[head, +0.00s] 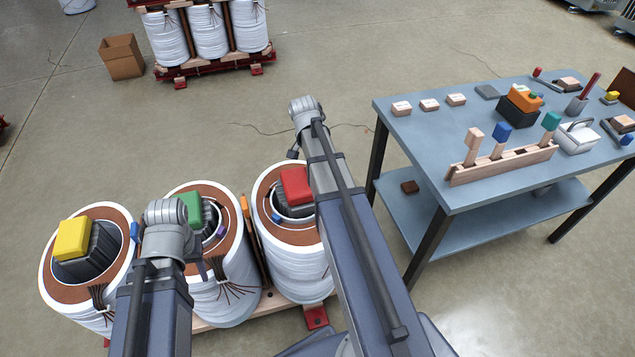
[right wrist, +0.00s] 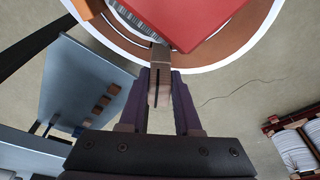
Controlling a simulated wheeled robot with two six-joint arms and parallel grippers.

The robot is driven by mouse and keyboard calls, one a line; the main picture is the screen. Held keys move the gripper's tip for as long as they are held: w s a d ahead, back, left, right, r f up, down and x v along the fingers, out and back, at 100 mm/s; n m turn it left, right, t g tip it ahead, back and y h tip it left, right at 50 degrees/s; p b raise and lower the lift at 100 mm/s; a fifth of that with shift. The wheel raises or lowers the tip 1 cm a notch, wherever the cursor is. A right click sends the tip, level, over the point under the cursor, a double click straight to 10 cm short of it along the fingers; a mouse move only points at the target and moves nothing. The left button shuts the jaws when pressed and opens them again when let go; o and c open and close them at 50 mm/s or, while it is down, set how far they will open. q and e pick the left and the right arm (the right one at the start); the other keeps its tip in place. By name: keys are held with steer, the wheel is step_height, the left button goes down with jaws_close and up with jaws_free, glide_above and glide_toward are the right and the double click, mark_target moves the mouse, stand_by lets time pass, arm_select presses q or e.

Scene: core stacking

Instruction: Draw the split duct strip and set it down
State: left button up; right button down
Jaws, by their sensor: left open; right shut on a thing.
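Three white coils with brown tops stand in a row in the head view, with a yellow block (head: 72,240), a green block (head: 190,208) and a red block (head: 296,186) on their dark cores. The red block also fills the top of the right wrist view (right wrist: 185,18). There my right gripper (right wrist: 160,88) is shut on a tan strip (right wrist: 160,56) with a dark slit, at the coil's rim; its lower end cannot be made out. In the head view my arm hides that gripper. My left gripper (head: 203,268) is open beside the middle coil, partly hidden by its wrist.
A blue-grey table (head: 425,150) stands at the right with a wooden rack (head: 500,165) of colour-topped pieces and several small blocks and tools. Its left front top is bare. A carton (head: 121,57) and another coil set (head: 208,32) stand behind on open floor.

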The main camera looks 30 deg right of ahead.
steer(key=shift+w+d+p+v, duration=0.1)
steer(key=shift+d+p+v, duration=0.1)
steer(key=shift+p+v, duration=1)
steer(key=shift+w+d+p+v, duration=0.1)
steer(key=shift+d+p+v, duration=0.15)
steer(key=shift+p+v, duration=1)
steer(key=shift+w+d+p+v, duration=0.1)
steer(key=shift+d+p+v, duration=0.1)
steer(key=shift+p+v, duration=1)
steer(key=shift+r, duration=0.3)
